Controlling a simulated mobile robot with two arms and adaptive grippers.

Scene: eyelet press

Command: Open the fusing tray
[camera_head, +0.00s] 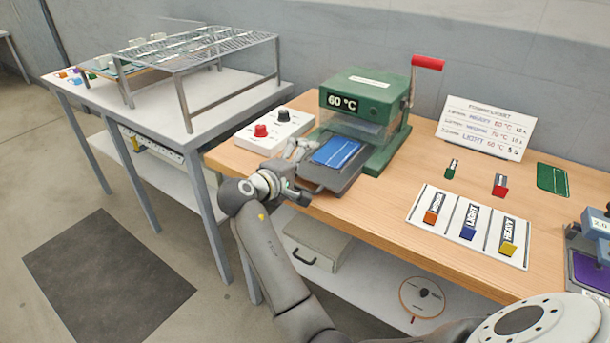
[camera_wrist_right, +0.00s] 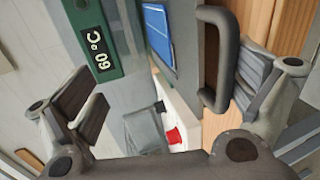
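The fusing tray (camera_head: 343,181) is dark grey and protrudes from the front of the green press (camera_head: 385,142), whose display reads 60 °C. A blue panel (camera_head: 336,151) lies on the tray; it also shows in the right wrist view (camera_wrist_right: 158,32). The tray's dark bar handle (camera_wrist_right: 218,60) shows between the fingers in the right wrist view, closer to the right-hand finger. My right gripper (camera_head: 294,172) is at the tray's front left corner. In the wrist view its fingers (camera_wrist_right: 172,92) are wide apart and hold nothing. My left gripper is not in view.
A white control box (camera_head: 274,130) with red and black knobs stands left of the tray. A white board (camera_head: 470,225) with labelled colour tabs lies right on the wooden bench. A wire rack (camera_head: 195,50) stands on the left table. A small sign (camera_head: 484,128) leans behind.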

